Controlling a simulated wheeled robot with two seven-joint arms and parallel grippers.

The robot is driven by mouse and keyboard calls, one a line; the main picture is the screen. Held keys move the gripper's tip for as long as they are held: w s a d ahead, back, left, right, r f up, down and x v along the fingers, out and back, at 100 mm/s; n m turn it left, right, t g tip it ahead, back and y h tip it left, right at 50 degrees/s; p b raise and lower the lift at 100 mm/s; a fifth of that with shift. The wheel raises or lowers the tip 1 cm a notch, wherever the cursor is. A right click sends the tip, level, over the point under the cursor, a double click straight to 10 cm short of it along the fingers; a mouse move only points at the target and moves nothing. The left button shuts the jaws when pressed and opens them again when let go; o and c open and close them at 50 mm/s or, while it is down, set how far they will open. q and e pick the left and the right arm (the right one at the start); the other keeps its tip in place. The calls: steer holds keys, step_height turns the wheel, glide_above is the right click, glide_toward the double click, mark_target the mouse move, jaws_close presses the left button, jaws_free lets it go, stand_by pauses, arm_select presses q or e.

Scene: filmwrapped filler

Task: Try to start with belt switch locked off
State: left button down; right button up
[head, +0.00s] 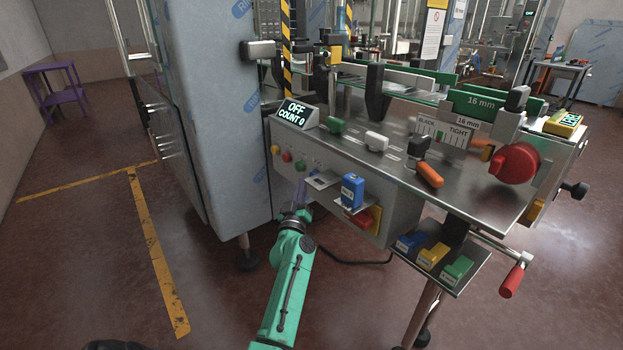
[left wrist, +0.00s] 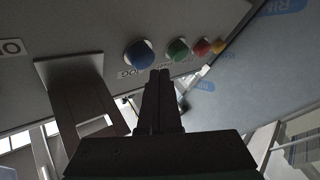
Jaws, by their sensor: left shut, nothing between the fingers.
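The machine's display (head: 297,113) reads OFF and COUNT 0. Below it, the front panel carries yellow, red and green buttons (head: 300,165). In the left wrist view a blue button (left wrist: 139,54) sits beside the green button (left wrist: 178,49). A red switch on a yellow plate (head: 374,219) is low on the panel, partly hidden behind a blue block (head: 352,190); I cannot tell whether it is locked. My left gripper (head: 300,194) is shut and empty in front of the panel; its fingertips (left wrist: 161,74) appear just below the blue and green buttons. My right gripper is not seen.
A metal bracket (head: 322,180) juts out right of my left gripper. A lower shelf (head: 467,282) holds blue, yellow and green blocks. A crank with a red handle (head: 511,281) sticks out at the right. The floor left of my arm is clear.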

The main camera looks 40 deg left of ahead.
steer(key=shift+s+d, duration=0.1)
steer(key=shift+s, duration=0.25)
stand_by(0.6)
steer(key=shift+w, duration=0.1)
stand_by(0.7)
arm_select(q)
steer(key=shift+w+d, duration=0.15)
steer(key=shift+w, duration=0.25)
steer(key=shift+w+d, duration=0.25)
steer(key=shift+w, duration=0.55)
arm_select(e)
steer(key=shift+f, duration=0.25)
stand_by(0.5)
arm_select(q)
steer(key=shift+s, duration=0.15)
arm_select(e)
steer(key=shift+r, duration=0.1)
arm_select(q)
steer(key=shift+s+a+p, duration=0.15)
steer(key=shift+s+a, duration=0.05)
steer(key=shift+s, duration=0.35)
steer(key=shift+s+a+p, duration=0.15)
steer(key=shift+s, duration=0.35)
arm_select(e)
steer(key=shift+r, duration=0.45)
